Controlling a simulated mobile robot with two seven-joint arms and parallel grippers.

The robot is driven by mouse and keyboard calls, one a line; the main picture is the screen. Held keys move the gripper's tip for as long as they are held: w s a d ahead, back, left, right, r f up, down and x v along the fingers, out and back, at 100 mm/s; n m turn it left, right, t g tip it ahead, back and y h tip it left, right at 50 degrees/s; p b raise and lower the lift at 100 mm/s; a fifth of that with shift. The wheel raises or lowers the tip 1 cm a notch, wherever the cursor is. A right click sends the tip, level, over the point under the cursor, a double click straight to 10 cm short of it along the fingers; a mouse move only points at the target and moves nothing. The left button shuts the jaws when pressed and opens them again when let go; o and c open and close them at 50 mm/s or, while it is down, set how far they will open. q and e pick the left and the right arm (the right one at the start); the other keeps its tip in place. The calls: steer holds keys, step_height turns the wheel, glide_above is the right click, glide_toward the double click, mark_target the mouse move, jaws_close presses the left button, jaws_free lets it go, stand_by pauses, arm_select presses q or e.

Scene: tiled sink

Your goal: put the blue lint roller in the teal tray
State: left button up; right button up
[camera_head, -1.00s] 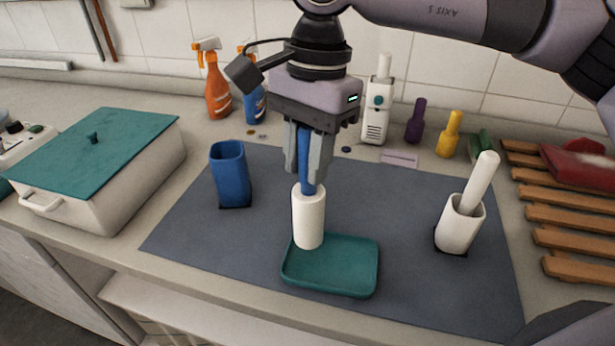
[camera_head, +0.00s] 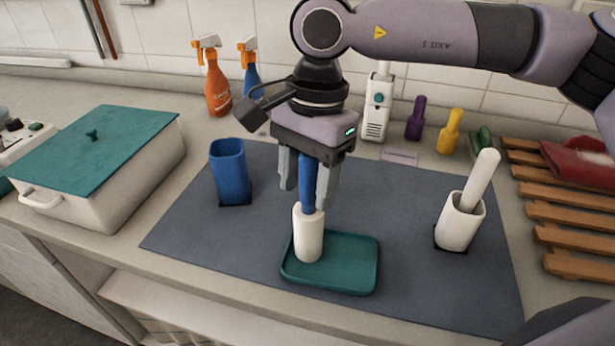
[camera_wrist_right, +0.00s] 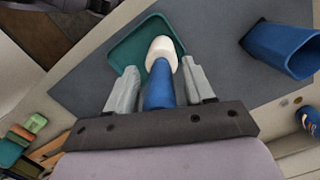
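The blue lint roller has a blue handle (camera_head: 308,185) and a white roll (camera_head: 308,235). It is upright, roll down, with its lower end inside the left part of the teal tray (camera_head: 350,265). My right gripper (camera_head: 307,195) is above the tray, pointing down, with its fingers spread on both sides of the handle. In the right wrist view, gaps show between the fingers and the handle (camera_wrist_right: 160,88), with the white roll (camera_wrist_right: 161,52) over the tray (camera_wrist_right: 122,55). My left gripper is not in view.
A blue cup (camera_head: 230,175) stands left on the grey mat (camera_head: 400,215). A white holder (camera_head: 460,220) with a white roller stands right. A lidded box (camera_head: 120,190) is far left, a wooden rack (camera_head: 570,215) far right. Spray bottles (camera_head: 215,85) and small bottles stand behind.

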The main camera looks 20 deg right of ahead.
steer(key=r, duration=0.4)
steer(key=d+r, duration=0.1)
steer(key=r, duration=0.3)
steer(key=w+r, duration=0.1)
steer(key=r, duration=0.3)
steer(key=shift+d+r, duration=0.15)
steer(key=shift+s, duration=0.1)
